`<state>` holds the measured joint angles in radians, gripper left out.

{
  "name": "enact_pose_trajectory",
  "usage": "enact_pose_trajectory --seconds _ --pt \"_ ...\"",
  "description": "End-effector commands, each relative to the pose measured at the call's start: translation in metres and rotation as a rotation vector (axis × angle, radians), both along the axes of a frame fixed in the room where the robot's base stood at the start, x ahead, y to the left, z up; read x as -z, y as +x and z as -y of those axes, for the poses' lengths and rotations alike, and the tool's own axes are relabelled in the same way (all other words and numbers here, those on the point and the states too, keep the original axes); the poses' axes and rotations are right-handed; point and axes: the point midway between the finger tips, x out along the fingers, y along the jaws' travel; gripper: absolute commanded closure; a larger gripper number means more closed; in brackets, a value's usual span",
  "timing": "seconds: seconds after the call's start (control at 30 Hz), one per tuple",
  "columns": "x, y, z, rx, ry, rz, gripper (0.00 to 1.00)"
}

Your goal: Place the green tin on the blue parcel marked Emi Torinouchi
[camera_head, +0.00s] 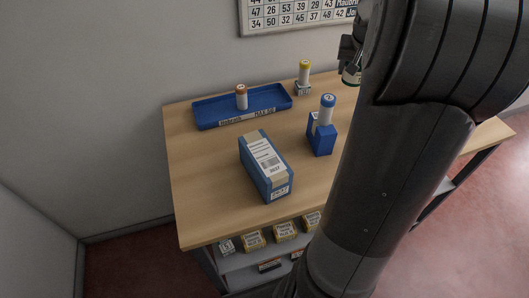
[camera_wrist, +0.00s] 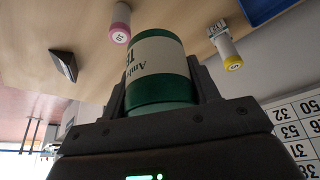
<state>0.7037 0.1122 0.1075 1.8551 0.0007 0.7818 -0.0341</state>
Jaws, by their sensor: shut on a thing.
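The green tin (camera_wrist: 158,70) with a cream label is between the two fingers of my gripper (camera_wrist: 165,90) in the wrist view, and the gripper is shut on it. In the head view the tin (camera_head: 351,76) shows only in part at the upper right, behind my arm, above the counter. A blue parcel (camera_head: 265,165) with a white label and tan tape lies on the middle of the counter, left of and nearer than the tin. Its label is too small to read for a name. Nothing stands on it.
A blue tray (camera_head: 215,116) holds an orange-capped tube (camera_head: 241,97). A yellow-capped tube (camera_head: 304,73) stands behind. A blue-capped tube (camera_head: 327,108) is in a blue holder (camera_head: 321,138) right of the parcel. A pink-capped tube (camera_wrist: 120,22) and a dark wedge (camera_wrist: 64,65) show in the wrist view.

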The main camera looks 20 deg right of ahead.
Motion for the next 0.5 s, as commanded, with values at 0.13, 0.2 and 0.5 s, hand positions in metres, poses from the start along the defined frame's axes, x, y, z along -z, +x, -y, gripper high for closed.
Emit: enact_pose_trajectory --seconds 0.13,0.2,0.5 --pt "-0.013 -0.013 -0.039 -0.028 -0.001 0.002 0.7" --pt "-0.017 -0.02 -0.055 -0.04 -0.002 0.002 0.7" --pt "-0.03 -0.058 -0.118 -0.088 -0.001 0.002 0.7"
